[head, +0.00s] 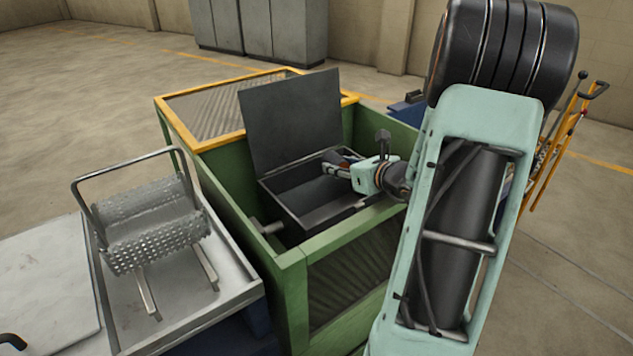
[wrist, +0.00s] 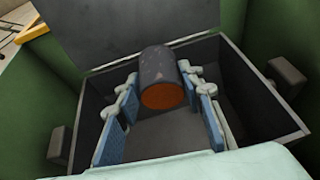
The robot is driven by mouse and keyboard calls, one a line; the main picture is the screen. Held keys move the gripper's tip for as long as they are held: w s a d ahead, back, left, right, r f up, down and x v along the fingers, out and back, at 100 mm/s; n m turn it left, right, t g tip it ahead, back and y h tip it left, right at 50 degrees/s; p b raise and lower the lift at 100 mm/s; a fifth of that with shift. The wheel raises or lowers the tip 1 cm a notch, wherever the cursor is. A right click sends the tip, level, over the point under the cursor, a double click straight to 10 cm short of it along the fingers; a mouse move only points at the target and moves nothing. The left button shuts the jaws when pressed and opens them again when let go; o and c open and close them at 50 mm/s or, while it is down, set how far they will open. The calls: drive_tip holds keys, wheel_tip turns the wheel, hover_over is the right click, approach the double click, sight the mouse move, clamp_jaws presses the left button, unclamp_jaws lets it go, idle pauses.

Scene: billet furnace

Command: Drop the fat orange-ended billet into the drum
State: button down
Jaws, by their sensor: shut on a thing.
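My gripper (head: 340,170) is shut on the fat billet (wrist: 160,68), a dark cylinder whose orange end (wrist: 164,96) faces the wrist camera. Blue finger pads stand on both sides of it. In the head view the billet (head: 335,157) is small and partly hidden by the fingers. The gripper holds it over the mouth of a dark open box (head: 283,212), seemingly the drum, with its flat lid (head: 290,120) raised at the back. The box also shows below the billet in the wrist view (wrist: 265,110). I cannot tell the billet's exact height over its floor.
A green housing (head: 345,230) with a yellow-edged mesh cover (head: 200,142) surrounds the box. At left, a perforated metal basket (head: 155,235) with a loop handle stands on a grey table (head: 50,290). A yellow hand cart (head: 565,150) stands at the right. Grey cabinets (head: 258,28) line the back.

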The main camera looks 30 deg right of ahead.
drive_tip(key=c, duration=1.4)
unclamp_jaws()
drive_tip(key=shift+r, duration=0.15)
drive_tip(key=shift+o, duration=0.8)
drive_tip(key=shift+f, duration=0.2)
wheel_tip(320, 180, up, 10)
drive_tip(key=shift+r, duration=0.15)
